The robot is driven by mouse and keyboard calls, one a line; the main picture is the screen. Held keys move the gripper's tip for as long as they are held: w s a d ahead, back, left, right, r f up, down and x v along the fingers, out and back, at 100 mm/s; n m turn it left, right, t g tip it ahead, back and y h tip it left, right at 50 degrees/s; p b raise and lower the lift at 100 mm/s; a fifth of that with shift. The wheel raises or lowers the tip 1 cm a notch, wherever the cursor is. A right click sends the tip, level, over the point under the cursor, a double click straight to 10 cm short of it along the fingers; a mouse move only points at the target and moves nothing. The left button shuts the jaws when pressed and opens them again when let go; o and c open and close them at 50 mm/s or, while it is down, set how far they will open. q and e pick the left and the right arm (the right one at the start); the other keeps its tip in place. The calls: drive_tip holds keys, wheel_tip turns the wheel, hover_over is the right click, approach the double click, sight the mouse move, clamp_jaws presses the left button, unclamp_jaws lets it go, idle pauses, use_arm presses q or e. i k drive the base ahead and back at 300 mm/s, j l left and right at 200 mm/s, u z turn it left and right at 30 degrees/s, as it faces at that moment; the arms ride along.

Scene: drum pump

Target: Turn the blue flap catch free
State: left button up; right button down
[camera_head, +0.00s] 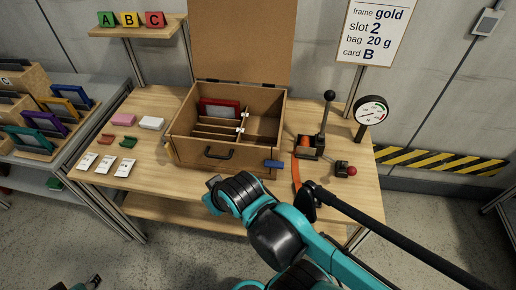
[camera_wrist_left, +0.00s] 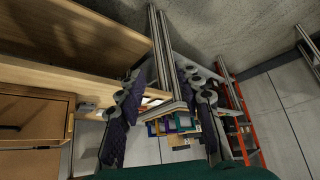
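The cardboard-brown box (camera_head: 190,160) stands on the table with its lid up and a black handle (camera_head: 218,153) on its front flap. The blue flap catch (camera_head: 273,164) lies crosswise at the flap's right end. My right gripper (camera_head: 213,183) is in front of the flap, left of and below the catch in the picture; I see no contact with it. The arm hides most of its fingers. My left gripper (camera_head: 92,281) is at the bottom left edge, far from the box. In the left wrist view its fingers (camera_wrist_left: 166,105) are spread and empty.
White cards (camera_head: 105,165) and small coloured blocks lie left. Space before the table is open.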

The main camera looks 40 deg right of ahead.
sight(273, 163)
drive_tip(key=z, duration=1.55)
drive_tip(key=k+j+z, duration=0.15)
drive_tip(key=k, duration=0.25)
